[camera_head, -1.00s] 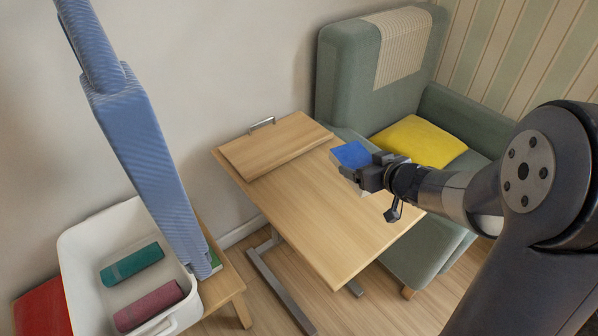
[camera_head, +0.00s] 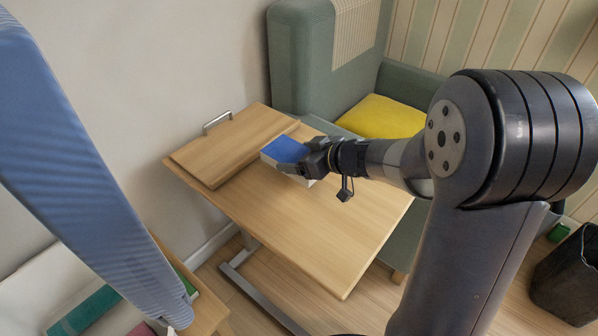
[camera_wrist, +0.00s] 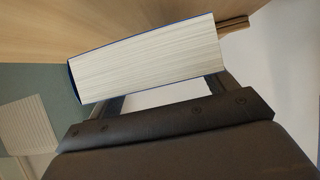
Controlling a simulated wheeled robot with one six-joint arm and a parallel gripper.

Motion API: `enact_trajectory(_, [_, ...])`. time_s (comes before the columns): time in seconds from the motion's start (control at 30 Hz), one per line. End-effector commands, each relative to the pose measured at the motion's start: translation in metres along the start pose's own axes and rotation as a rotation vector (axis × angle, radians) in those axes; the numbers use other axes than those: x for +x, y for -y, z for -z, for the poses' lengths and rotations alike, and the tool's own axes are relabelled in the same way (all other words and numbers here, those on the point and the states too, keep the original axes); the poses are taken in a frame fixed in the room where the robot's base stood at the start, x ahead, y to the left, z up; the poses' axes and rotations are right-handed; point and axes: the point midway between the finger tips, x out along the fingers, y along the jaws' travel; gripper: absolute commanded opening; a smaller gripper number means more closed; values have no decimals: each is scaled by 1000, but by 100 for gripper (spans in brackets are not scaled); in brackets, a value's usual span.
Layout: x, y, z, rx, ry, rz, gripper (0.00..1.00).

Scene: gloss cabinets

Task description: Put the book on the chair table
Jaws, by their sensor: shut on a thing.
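The blue book (camera_head: 283,150) with white pages is held in my gripper (camera_head: 309,163), which is shut on it. In the wrist view the book's page edges (camera_wrist: 150,62) face the camera, between the gripper fingers (camera_wrist: 165,98). The chair table (camera_head: 310,225) is a light wood top on a metal frame in front of the armchair. In the head view the book appears over the back part of the top, near the raised board. I cannot tell whether it touches the surface.
A raised wooden board with a metal handle (camera_head: 235,145) takes up the table's left end. The green armchair (camera_head: 300,60) with a yellow cushion (camera_head: 385,117) stands behind. A dark bin (camera_head: 570,275) is at right. The table's front half is clear.

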Motion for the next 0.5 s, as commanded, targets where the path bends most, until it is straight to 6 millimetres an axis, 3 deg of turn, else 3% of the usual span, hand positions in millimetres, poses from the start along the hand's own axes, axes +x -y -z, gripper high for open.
enact_trajectory(0.2, [18,0,-33,1,1,1,51])
enact_trajectory(0.5, [19,0,-34,-1,-1,0,51])
